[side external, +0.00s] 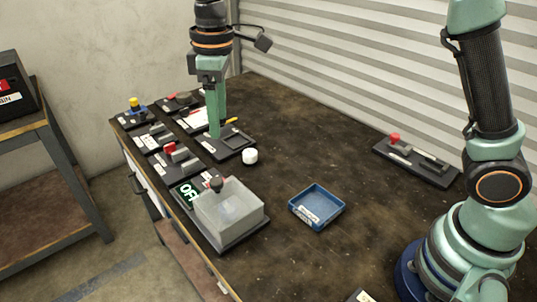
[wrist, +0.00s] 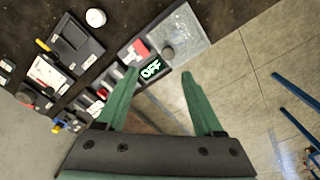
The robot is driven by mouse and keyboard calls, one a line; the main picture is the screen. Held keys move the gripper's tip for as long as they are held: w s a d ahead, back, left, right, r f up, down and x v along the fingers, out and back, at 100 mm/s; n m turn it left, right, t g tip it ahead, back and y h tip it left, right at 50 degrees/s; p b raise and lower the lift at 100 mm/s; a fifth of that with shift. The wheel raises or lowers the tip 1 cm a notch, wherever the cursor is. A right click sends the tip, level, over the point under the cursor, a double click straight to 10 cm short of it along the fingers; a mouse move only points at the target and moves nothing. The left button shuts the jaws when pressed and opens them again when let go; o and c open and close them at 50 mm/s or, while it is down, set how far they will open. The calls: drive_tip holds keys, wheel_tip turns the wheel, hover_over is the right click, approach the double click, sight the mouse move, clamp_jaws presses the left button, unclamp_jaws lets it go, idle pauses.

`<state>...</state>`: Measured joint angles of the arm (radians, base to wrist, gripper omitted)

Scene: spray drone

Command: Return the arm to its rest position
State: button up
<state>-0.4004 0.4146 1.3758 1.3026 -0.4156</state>
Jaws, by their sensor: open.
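My gripper (side external: 214,128) points down over the row of panels along the left edge of the table in the side external view. In the wrist view my gripper (wrist: 160,74) has its two green fingers spread apart, with nothing between them. The lit OFF sign (wrist: 152,69) shows behind the gap. In the side external view the fingers overlap a dark tray-like panel (side external: 236,143); I cannot tell the exact height above it.
A clear box (side external: 230,211) with a dark knob stands near the front edge. A white round cap (side external: 250,156), a blue bin (side external: 317,207) and a red-knobbed slider panel (side external: 415,160) lie farther right. The table's middle and back are clear. A side bench (side external: 45,130) stands left.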

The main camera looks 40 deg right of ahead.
drive_tip(key=s+d+r+m+t, duration=0.1)
drive_tip(key=s+d+r+m, duration=0.15)
drive_tip(key=d, duration=0.35)
drive_tip(key=s+d+r+m+t, duration=0.1)
drive_tip(key=s+d+r+m, duration=0.1)
drive_tip(key=s+d, duration=0.25)
drive_tip(key=s+d+f+m+t, duration=0.3)
drive_tip(key=s+d+m, duration=0.2)
drive_tip(key=s+d, duration=0.3)
drive_tip(key=shift+s, duration=0.2)
